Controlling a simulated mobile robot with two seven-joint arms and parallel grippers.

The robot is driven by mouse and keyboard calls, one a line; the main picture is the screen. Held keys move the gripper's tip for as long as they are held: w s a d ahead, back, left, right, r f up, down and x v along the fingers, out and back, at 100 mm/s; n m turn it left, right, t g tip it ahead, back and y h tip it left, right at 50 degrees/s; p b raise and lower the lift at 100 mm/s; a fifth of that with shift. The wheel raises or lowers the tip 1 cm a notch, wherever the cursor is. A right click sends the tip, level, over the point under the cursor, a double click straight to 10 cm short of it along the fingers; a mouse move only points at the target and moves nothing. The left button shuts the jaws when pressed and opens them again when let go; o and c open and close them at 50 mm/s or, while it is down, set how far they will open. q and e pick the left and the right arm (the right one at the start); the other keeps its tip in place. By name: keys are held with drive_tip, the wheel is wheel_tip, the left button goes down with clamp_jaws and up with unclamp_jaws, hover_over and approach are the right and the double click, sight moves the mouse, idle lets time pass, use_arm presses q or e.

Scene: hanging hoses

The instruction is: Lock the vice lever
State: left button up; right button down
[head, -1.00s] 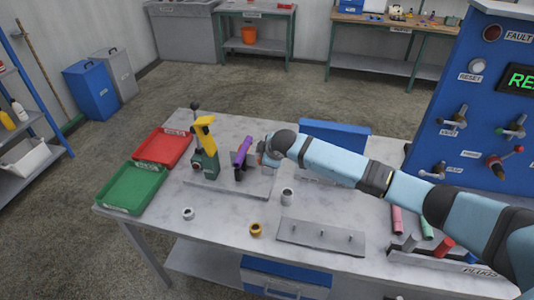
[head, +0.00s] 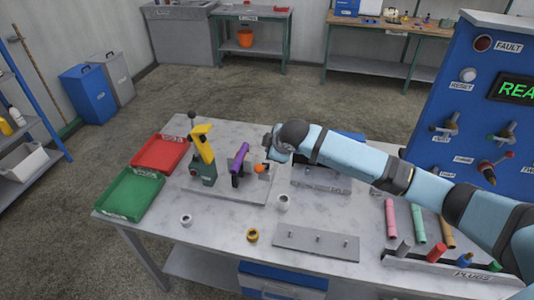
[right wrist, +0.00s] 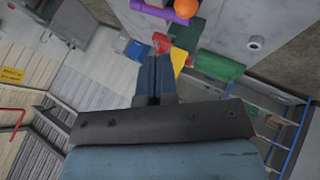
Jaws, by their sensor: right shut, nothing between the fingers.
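On a grey base plate (head: 225,190) on the table stand a green block with a tall yellow part (head: 203,143) and, to its right, a purple bar (head: 240,163) against a grey upright. An orange ball (head: 261,168) sits right of the purple bar; I cannot tell for sure which part is the vice lever. The purple bar (right wrist: 172,13), the orange ball (right wrist: 186,8) and the yellow tip (right wrist: 180,60) also show in the right wrist view. My right gripper (head: 268,148) is just above and beside the orange ball, apart from it. Its fingers (right wrist: 154,62) are shut and empty. My left gripper is out of view.
A red tray (head: 160,155) and a green tray (head: 130,196) lie at the table's left. A white ring (head: 186,220), a grey cup (head: 283,202), a brass ring (head: 252,235) and a pegged plate (head: 318,241) are in front. A blue panel (head: 465,110) stands right.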

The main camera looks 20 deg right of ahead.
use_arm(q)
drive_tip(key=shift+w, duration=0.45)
use_arm(e)
drive_tip(key=v, duration=0.3)
drive_tip(key=shift+s, duration=0.15)
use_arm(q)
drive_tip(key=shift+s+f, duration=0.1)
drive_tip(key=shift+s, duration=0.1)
use_arm(e)
drive_tip(key=s+a+f+m+t+y, duration=0.1)
drive_tip(key=s+a+f+m+y, duration=0.25)
drive_tip(key=s+a+f, duration=0.9)
drive_tip(key=s+d+f+m, duration=0.1)
drive_tip(key=s+f, duration=0.2)
drive_tip(key=s, duration=0.3)
drive_tip(key=s+d+f+m+t, duration=0.1)
drive_tip(key=s+f+m, duration=0.1)
drive_tip(key=s, duration=0.5)
drive_tip(key=s+d+f+m+t+h, duration=0.1)
drive_tip(key=s+d+f+m, duration=0.1)
drive_tip(key=s+f, duration=0.2)
drive_tip(key=s, duration=0.3)
drive_tip(key=shift+f, duration=0.4)
